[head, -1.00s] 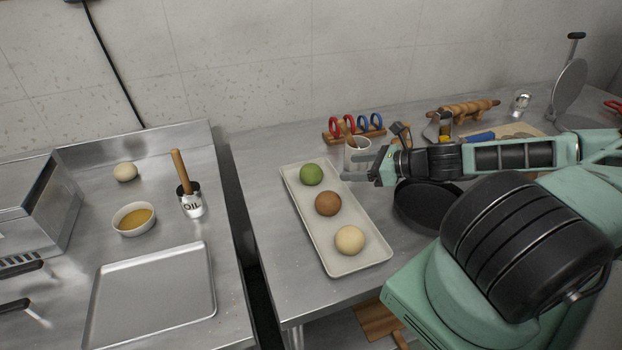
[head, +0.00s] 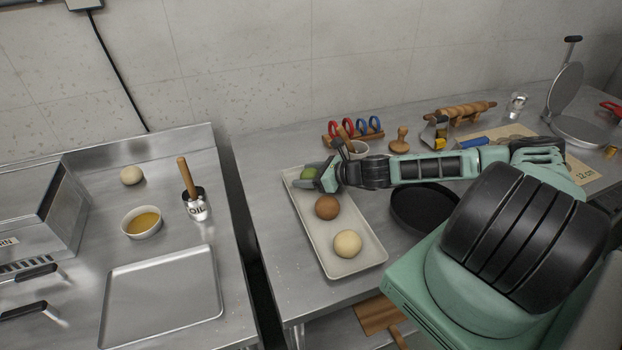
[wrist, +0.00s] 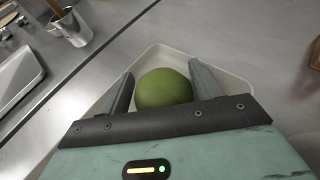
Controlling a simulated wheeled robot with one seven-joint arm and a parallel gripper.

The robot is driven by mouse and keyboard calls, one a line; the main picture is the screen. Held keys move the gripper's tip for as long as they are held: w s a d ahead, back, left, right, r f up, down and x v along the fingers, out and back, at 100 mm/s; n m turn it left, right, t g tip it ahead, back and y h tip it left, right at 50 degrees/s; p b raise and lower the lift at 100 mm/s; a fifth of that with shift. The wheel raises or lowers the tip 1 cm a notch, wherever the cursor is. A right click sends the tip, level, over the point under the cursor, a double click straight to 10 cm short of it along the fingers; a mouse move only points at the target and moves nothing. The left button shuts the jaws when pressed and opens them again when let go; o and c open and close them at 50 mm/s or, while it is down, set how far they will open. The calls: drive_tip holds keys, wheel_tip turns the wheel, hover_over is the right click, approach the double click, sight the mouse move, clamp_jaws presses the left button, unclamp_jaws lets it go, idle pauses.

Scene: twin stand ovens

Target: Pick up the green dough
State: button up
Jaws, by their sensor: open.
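The green dough (head: 308,173) is a round ball at the far end of a pale rectangular tray (head: 353,261). In the head view my gripper (head: 314,177) partly covers it. In the wrist view the green dough (wrist: 163,88) sits between the two grey fingers of my open gripper (wrist: 162,85). A small gap shows on each side, so the fingers do not appear closed on it. The tray's far corner (wrist: 157,55) shows just beyond the dough.
A brown dough ball (head: 327,207) and a cream dough ball (head: 347,244) lie on the same tray. A black pan (head: 425,210) is to the right.

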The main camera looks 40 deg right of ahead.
drive_tip(key=shift+w+a+f, duration=0.15)
drive_tip(key=shift+w+f, duration=0.05)
drive_tip(key=shift+w, duration=0.1)
drive_tip(key=c, duration=0.5)
drive_tip(key=shift+r, duration=0.2)
